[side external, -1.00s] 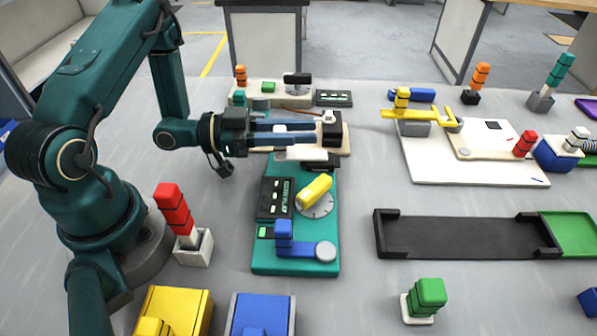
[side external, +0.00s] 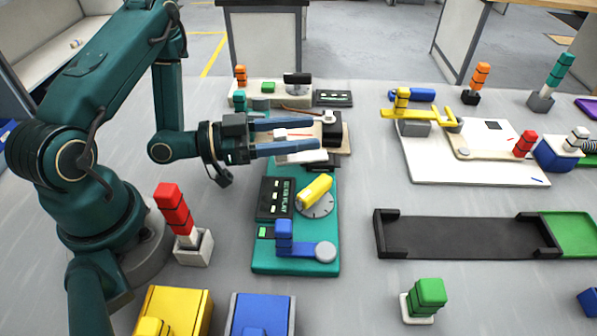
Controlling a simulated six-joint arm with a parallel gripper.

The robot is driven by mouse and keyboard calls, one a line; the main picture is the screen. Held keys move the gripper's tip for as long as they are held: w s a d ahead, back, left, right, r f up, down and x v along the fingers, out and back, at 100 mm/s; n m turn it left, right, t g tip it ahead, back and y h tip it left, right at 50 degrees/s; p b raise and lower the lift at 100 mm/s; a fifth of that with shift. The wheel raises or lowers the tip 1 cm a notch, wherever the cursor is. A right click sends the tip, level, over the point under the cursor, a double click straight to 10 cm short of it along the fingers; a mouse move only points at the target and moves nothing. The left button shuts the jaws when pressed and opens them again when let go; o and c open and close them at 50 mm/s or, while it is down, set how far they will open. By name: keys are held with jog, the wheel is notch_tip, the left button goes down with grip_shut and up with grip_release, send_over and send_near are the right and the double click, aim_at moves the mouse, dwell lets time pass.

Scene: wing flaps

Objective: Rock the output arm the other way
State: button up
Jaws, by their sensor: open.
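My gripper (side external: 316,134) is open, with its two blue fingers spread, reaching right over the beige board (side external: 342,146) behind the teal panel. A black block with a small light top (side external: 330,118) stands at the far finger's tip; I cannot tell whether they touch. A white plate with a red mark (side external: 296,133) shows between the fingers. A white piece and a dark part (side external: 322,163) lie below the near finger. The fingers partly hide this mechanism, and I cannot tell which part is the output arm.
The teal panel (side external: 264,248) in front carries a yellow handle (side external: 315,190) on a dial and a blue lever (side external: 284,236). A yellow crank (side external: 420,113) stands on a white board at right. A red-handled block (side external: 175,208) stands near my base.

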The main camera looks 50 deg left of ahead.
jog(key=shift+v, duration=2.6)
jog(key=shift+d, duration=0.1)
